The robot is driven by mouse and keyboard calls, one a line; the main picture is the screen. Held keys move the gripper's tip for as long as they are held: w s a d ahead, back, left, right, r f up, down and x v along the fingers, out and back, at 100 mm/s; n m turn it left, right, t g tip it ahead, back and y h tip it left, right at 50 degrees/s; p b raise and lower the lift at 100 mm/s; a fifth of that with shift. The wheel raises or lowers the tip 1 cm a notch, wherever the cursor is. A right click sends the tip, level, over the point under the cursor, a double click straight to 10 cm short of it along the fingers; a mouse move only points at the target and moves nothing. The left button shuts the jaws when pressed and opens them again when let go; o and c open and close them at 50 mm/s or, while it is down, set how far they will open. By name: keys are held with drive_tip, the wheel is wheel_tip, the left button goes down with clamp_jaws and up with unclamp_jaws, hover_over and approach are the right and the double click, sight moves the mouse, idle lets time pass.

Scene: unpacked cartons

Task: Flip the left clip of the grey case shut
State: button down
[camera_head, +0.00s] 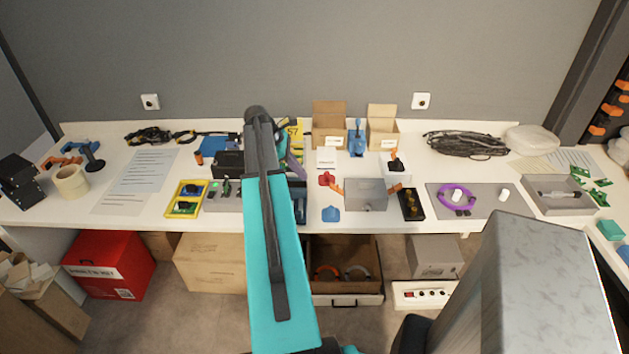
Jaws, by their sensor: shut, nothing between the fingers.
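The grey case (366,196) stands on the white bench, right of the middle of the camera_head view, with its lid down. Its orange left clip (337,188) sticks outward, up and to the left, away from the case's side. The orange right clip (396,187) sticks outward to the upper right. My teal and dark grey arm reaches up the picture left of the case. I cannot make out my gripper; the arm covers part of the bench there.
A red part (326,179) and a blue part (331,214) lie just left of the case. A black tray with brass-coloured pieces (411,205) is close on its right. A grey mat (480,209) lies further right.

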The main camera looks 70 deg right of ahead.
sight(337, 188)
drive_tip(key=p+x, duration=0.2)
drive_tip(key=x, duration=0.7)
drive_tip(key=shift+p, duration=0.3)
drive_tip(key=shift+s+d+f, duration=0.1)
drive_tip(key=shift+s+f, duration=0.2)
drive_tip(key=shift+s, duration=0.05)
drive_tip(key=shift+s+d+r+p, duration=0.2)
drive_tip(key=shift+s+r+p, duration=0.3)
drive_tip(key=shift+r, duration=0.25)
drive_tip(key=shift+s+d+r+p, duration=0.25)
drive_tip(key=shift+s+r+p, duration=0.3)
drive_tip(key=shift+r, duration=0.15)
drive_tip(key=shift+r, duration=0.1)
